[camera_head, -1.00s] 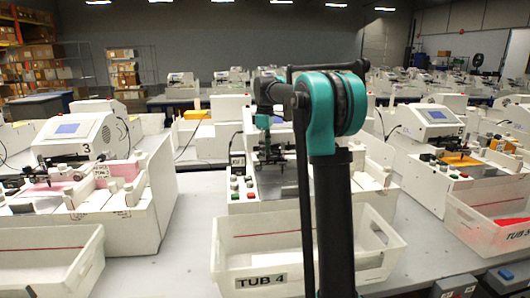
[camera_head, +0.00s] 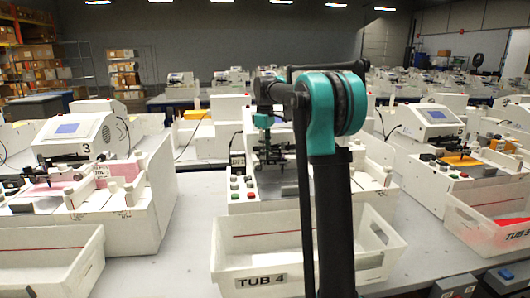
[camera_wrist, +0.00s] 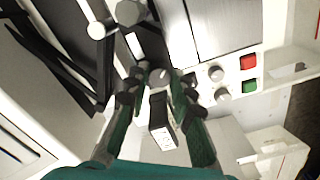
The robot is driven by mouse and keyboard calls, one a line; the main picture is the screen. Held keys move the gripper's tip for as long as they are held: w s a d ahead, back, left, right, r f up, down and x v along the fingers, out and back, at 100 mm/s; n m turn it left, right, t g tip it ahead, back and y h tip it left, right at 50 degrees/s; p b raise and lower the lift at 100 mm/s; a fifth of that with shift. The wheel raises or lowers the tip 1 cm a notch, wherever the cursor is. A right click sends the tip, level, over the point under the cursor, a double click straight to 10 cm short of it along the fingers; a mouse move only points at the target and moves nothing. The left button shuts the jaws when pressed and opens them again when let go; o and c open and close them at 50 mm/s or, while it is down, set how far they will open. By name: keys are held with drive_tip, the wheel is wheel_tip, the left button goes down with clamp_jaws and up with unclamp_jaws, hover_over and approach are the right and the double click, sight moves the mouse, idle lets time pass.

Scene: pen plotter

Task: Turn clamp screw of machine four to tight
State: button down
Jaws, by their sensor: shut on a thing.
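Machine four (camera_head: 241,207) is the white machine behind the tub marked TUB 4 (camera_head: 225,258), in the middle of the head view. My gripper (camera_head: 268,155) is over its deck, partly behind my own arm. In the wrist view my gripper (camera_wrist: 158,84) has its two dark fingers on either side of a small round grey knob, the clamp screw (camera_wrist: 157,76), and is shut on it. A white block with dark print (camera_wrist: 162,138) shows between the fingers, nearer the camera. How far the screw is turned cannot be told.
Beside the fingers in the wrist view are pale round knobs (camera_wrist: 216,73), a red button (camera_wrist: 248,62) and a green button (camera_wrist: 250,86). Machine three (camera_head: 75,147) stands to the left and machine five (camera_head: 437,118) to the right. Bare table (camera_head: 190,225) lies between machines three and four.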

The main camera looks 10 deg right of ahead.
drive_tip(key=m, duration=1.3)
drive_tip(key=shift+m, duration=0.3)
drive_tip(key=m, duration=0.4)
drive_tip(key=shift+m, duration=0.4)
drive_tip(key=c, duration=1.3)
unclamp_jaws()
